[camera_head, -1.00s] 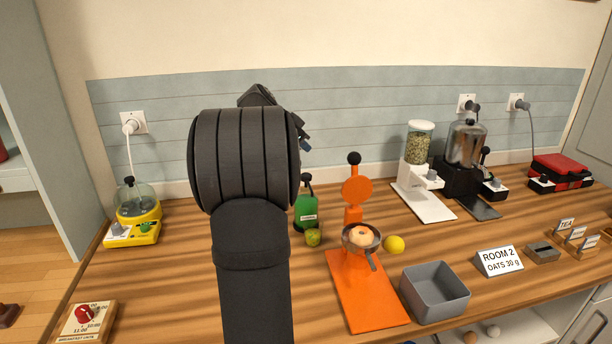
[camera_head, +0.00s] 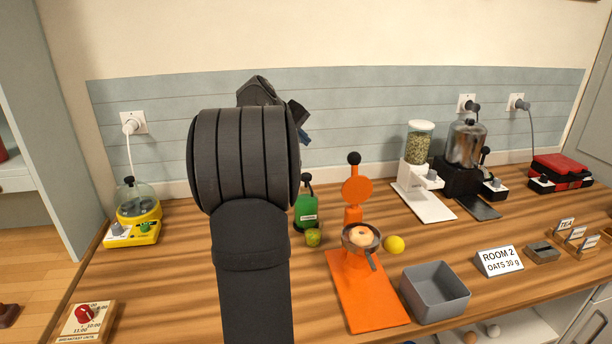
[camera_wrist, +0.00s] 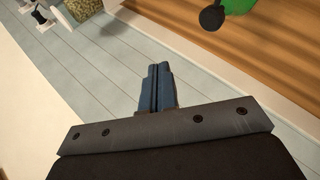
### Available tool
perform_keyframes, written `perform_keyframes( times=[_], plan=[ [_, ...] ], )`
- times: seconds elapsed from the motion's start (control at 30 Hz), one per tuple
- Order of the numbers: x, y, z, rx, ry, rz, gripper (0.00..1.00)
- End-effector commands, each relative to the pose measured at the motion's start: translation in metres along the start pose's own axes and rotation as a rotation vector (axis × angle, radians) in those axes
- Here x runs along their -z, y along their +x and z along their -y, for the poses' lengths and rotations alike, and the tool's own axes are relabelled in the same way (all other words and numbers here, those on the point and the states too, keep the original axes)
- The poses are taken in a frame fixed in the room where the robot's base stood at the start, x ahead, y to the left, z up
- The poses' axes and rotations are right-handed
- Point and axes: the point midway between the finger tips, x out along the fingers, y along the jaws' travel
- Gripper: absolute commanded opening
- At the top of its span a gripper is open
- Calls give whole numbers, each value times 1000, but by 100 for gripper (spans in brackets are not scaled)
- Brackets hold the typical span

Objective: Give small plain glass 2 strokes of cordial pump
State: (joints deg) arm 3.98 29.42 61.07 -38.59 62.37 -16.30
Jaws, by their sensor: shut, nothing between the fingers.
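The cordial pump (camera_head: 306,212) is a green bottle with a black pump head, standing on the counter behind my arm's right edge. Its black knob (camera_wrist: 211,18) and part of its green body show at the top of the wrist view. A small round vessel (camera_head: 313,237) with a green look stands right in front of the pump; I cannot tell whether it is the plain glass or how full it is. My gripper (camera_wrist: 158,72) is shut and empty, its blue fingertips together. In the head view the fingertips (camera_head: 304,137) show above the pump, apart from it; my arm hides the rest.
A grain dispenser (camera_head: 419,160) stands at the back. A yellow appliance (camera_head: 135,230) stands far left. My arm hides the counter's middle-left.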

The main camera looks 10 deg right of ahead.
Motion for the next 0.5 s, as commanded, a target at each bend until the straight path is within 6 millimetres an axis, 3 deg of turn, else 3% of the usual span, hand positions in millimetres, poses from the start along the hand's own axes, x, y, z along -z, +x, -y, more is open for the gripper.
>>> perform_keyframes(
  times=[0.5],
  plan=[
    [1,-7,-7,0,-783,0,0]
  ],
)
